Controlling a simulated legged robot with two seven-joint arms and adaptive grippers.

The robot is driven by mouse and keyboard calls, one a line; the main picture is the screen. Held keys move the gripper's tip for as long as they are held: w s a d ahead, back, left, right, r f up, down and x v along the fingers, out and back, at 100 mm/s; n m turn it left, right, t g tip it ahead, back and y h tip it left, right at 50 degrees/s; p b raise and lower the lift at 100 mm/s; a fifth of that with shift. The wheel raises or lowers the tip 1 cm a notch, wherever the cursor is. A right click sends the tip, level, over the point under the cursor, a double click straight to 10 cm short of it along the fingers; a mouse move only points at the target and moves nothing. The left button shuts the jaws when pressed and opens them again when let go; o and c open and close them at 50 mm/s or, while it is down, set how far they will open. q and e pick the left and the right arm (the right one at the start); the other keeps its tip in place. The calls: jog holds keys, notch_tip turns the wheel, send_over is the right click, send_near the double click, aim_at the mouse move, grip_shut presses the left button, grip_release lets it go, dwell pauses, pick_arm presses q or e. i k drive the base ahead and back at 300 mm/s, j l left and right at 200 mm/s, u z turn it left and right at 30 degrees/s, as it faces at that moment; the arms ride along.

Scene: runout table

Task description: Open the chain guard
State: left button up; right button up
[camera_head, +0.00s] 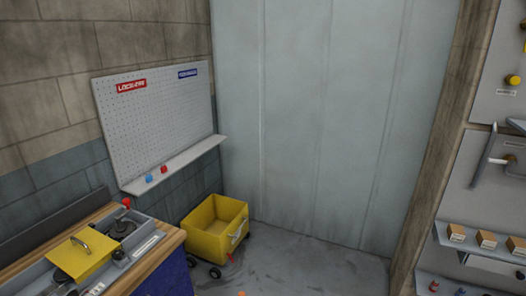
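A yellow cover plate with a curved metal handle (84,256), which looks like the chain guard, is at the lower left. It lies across the grey metal housing of the runout table (169,246) and looks shut, though its near edge is hard to make out. Beyond it, a dark round part (119,228) shows in an uncovered section of the housing. A red knob (126,202) stands at the far end. Neither of my grippers is in view.
A yellow wheeled cart (208,243) stands on the floor right of the table. A pegboard with a ledge (175,165) hangs behind, holding small blue and red items. Shelves with small boxes (487,240) line the right wall. Middle floor looks mostly clear.

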aim_at(81, 255)
jog(key=u, duration=1.5)
